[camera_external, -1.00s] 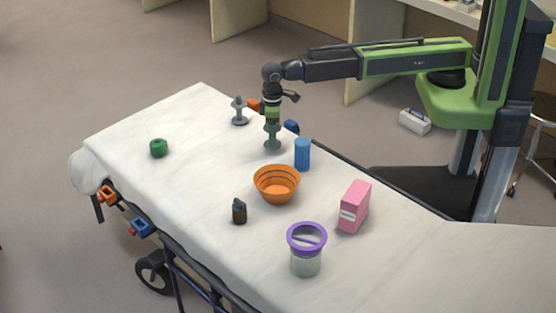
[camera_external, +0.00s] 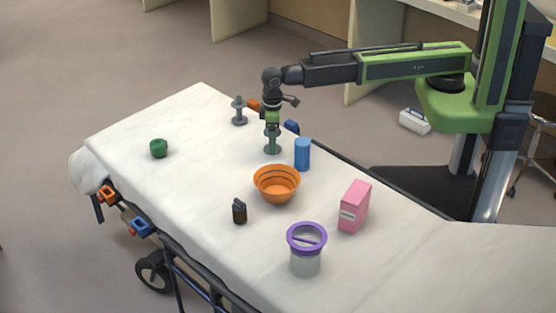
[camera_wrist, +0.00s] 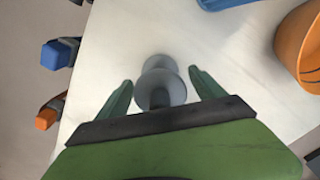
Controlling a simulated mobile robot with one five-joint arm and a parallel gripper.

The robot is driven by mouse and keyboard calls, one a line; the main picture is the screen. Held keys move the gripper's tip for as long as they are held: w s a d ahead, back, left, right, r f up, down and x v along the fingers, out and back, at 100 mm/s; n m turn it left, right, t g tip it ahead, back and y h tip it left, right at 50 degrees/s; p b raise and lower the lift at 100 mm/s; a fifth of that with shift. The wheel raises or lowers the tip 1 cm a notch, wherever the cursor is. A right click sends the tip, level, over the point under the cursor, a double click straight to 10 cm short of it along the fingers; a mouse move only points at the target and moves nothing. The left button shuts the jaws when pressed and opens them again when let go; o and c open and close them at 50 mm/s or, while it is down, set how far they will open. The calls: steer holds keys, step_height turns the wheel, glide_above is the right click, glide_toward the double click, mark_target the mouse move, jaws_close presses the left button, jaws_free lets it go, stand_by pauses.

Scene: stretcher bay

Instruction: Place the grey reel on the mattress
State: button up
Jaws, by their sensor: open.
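A grey reel (camera_external: 272,149) stands upright on the white mattress (camera_external: 190,187), near its far right edge, below my gripper (camera_external: 272,131). In the wrist view the reel (camera_wrist: 163,86) shows its round flanges between the two green fingers of my gripper (camera_wrist: 160,80). The fingers are open, with a gap visible on each side of the reel. The gripper body hides part of the reel. A similar grey spool-shaped thing (camera_external: 239,112) stands farther back on the mattress.
A blue cylinder (camera_external: 302,154) and an orange bowl (camera_external: 277,190) stand close by. A dark bottle (camera_external: 239,211), pink box (camera_external: 354,207), purple-rimmed jar (camera_external: 306,262) and green roll (camera_external: 158,148) are spread over the mattress. Blue (camera_external: 291,127) and orange (camera_external: 253,105) clamps line the far edge. The mattress's left part is mostly clear.

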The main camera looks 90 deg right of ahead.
step_height(320, 180, up, 13)
steer(key=p, duration=1.2)
steer(key=shift+f, duration=0.2)
steer(key=shift+s+d+f, duration=0.15)
steer(key=shift+s+d, duration=0.05)
steer(key=shift+d, duration=0.05)
steer(key=s+d, duration=1.3)
steer(key=d, duration=0.4)
steer(key=shift+s+d, duration=0.15)
steer(key=shift+d, duration=0.1)
steer(key=shift+r+p, duration=0.25)
steer(key=shift+p, duration=0.05)
